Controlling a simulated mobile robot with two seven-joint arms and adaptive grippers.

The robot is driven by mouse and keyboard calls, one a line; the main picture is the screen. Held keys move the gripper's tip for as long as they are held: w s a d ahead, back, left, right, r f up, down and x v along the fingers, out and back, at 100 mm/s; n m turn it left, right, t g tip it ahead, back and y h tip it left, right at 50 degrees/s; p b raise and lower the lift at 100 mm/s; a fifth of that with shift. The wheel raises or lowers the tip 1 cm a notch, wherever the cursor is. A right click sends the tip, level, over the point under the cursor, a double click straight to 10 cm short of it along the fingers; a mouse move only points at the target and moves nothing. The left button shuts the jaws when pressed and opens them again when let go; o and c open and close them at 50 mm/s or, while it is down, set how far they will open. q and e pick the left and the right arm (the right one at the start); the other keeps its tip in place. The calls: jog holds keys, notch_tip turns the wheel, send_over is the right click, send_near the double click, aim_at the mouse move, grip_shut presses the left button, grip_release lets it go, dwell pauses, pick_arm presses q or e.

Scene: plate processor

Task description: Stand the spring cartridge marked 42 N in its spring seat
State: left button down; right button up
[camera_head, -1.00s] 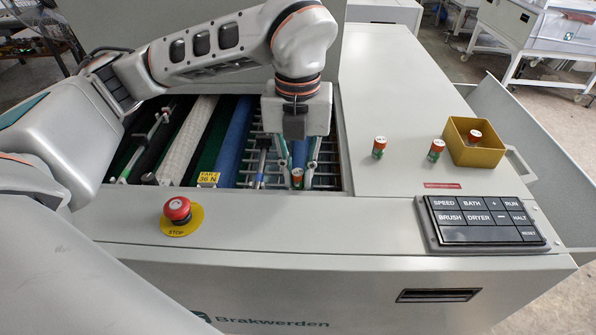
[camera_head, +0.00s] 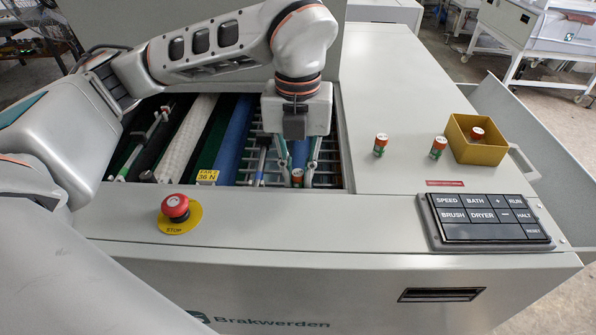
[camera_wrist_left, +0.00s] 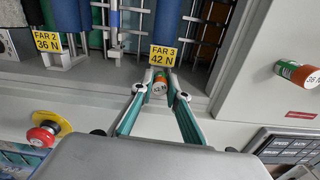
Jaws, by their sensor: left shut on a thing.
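My left gripper (camera_head: 298,178) reaches down into the open bay of the machine. It is shut on a spring cartridge (camera_head: 297,174) with an orange-red top and a label. In the left wrist view the cartridge (camera_wrist_left: 159,87) reads 42 N and sits between the two fingertips (camera_wrist_left: 160,88). Just beyond it is a yellow tag (camera_wrist_left: 163,55) reading FAR 3 42 N. The cartridge looks roughly upright; whether it touches a seat is hidden by the fingers and the bay edge. My right gripper is not in view.
Two cartridges stand on the deck, one nearer (camera_head: 380,144) and one farther right (camera_head: 438,147). Another (camera_head: 477,134) is in the yellow bin (camera_head: 484,155). A red stop button (camera_head: 175,207) and a keypad (camera_head: 488,219) are on the front. A FAR 2 36 N tag (camera_head: 207,177) is left.

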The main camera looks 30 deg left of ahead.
pick_arm(q)
jog(key=shift+f+b, duration=0.6)
jog(key=shift+f, duration=0.1)
jog(key=c, duration=1.9)
grip_release()
jog(key=shift+r, duration=0.1)
notch_tip(320, 180, up, 11)
jog(key=shift+f, duration=0.2)
jog(key=shift+r, duration=0.6)
